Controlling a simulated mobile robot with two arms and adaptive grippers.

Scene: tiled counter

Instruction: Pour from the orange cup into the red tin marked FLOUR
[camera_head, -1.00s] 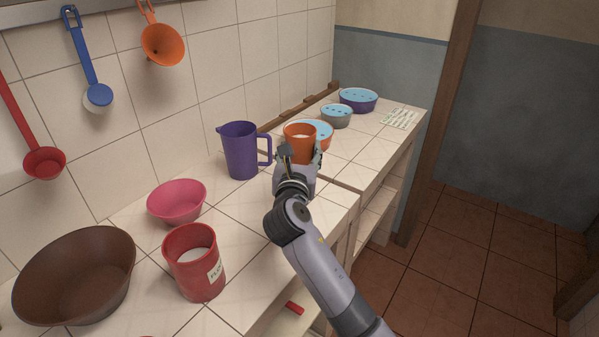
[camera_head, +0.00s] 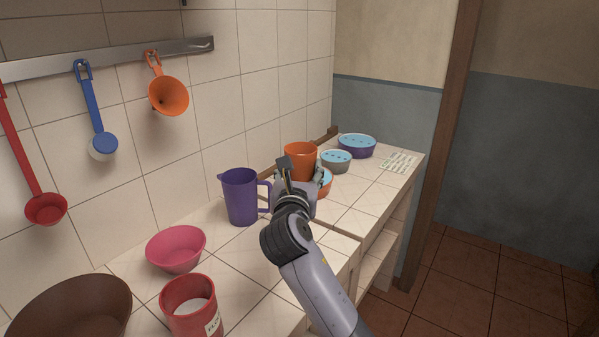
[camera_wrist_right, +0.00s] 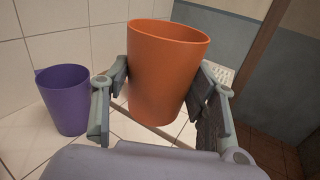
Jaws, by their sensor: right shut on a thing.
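The orange cup (camera_head: 301,158) is upright in my right gripper (camera_head: 301,181), above the back part of the counter. In the right wrist view the cup (camera_wrist_right: 165,75) stands between the two fingers of the right gripper (camera_wrist_right: 160,105), which is shut on it. What is in the cup does not show now. The red tin (camera_head: 190,307) with a white label stands on the counter at the lower left, open at the top with something white inside. The tin is well to the left and nearer than the gripper. My left gripper is out of view.
A purple jug (camera_head: 240,197) stands on the counter just left of my right arm. A pink bowl (camera_head: 176,250) and a brown bowl (camera_head: 75,310) are by the tin. Lidded bowls, grey (camera_head: 336,162) and purple (camera_head: 357,146), stand behind.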

